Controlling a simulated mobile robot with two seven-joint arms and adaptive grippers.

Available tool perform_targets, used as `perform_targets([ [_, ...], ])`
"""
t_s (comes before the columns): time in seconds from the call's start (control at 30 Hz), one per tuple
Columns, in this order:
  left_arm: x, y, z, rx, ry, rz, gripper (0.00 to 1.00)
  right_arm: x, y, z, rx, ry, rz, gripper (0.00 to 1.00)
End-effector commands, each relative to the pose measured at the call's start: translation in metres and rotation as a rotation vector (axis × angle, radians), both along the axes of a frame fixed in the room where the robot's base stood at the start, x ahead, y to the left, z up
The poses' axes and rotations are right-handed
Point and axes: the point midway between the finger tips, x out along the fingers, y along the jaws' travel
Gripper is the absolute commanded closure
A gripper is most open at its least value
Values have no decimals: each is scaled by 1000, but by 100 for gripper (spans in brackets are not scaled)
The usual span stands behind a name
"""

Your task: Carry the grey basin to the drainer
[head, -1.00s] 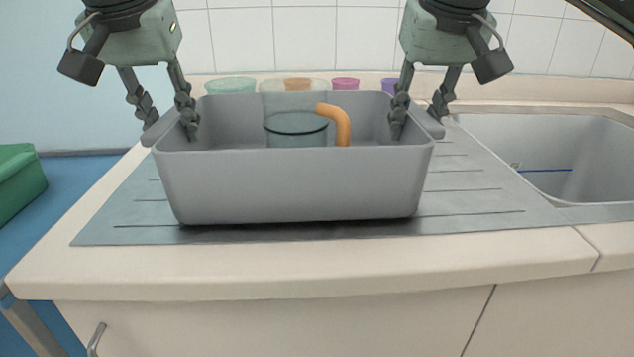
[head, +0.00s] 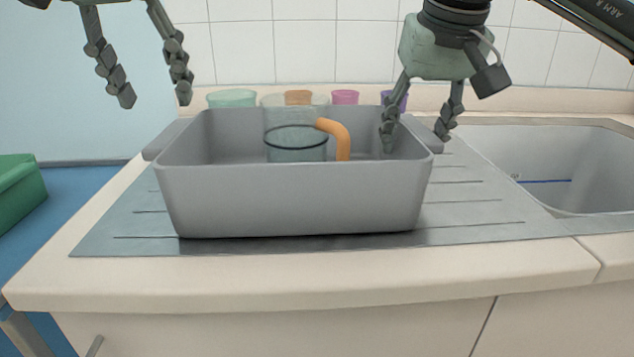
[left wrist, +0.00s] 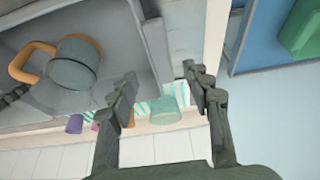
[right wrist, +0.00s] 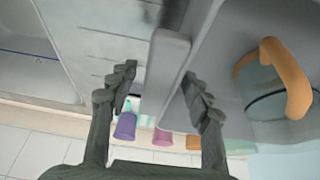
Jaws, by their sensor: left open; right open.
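The grey basin (head: 290,200) sits level on the ribbed grey drainer (head: 120,222) beside the sink. Inside it is a clear glass vessel (head: 296,148) with an orange handle (head: 342,138). My left gripper (head: 155,100) is open and empty, above and to the left of the basin, clear of its left handle (head: 165,138). The basin's left wall also shows in the left wrist view (left wrist: 156,40). My right gripper (head: 416,142) is open, with its fingers on either side of the basin's right handle (right wrist: 168,65). Whether they touch it I cannot tell.
Several coloured cups, among them a green one (head: 231,98) and a pink one (head: 345,97), stand behind the basin. The sink (head: 545,165) lies to the right. A green box (head: 18,190) is at the far left. The counter front (head: 300,280) is clear.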

Motion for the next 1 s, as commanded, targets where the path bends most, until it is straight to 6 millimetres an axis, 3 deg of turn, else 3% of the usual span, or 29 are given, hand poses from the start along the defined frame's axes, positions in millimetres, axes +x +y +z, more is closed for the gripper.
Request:
perform_targets([
  [0.13, -9, 0, 24, 0, -1, 0, 51, 0, 0, 0, 0, 0, 0, 51],
  [0.37, -16, 0, 36, 1, 1, 0, 51, -2, 0, 5, 1, -1, 0, 51],
  [0.8, -15, 0, 36, 1, 1, 0, 51, -34, 0, 83, 1, -4, 1, 51],
  [1.0, -15, 1, 36, 1, 1, 0, 51, -44, 0, 106, 0, -2, 0, 51],
])
